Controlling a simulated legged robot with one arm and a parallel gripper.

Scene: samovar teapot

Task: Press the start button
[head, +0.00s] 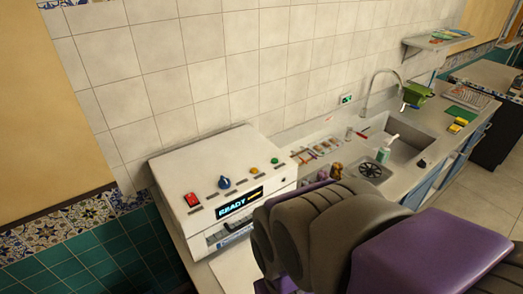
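A white boxy machine (220,158) stands on the counter at the left, with a lit display reading READY (239,203) on its front. Along its top front edge sit a red rocker switch (192,200), a blue knob (226,183), a yellow button (254,170) and a green button (275,160). Small labels beside them are too small to read, so I cannot tell by text which one is the start button. My purple and grey arm fills the lower right and covers the machine's lower right front. My gripper's fingers cannot be made out.
The counter runs right to a sink (408,150) with a faucet (376,88) and a green container (418,94). A soap bottle (384,152) and small items stand on the counter right of the machine. A tiled wall is close behind. The space above the machine's controls is clear.

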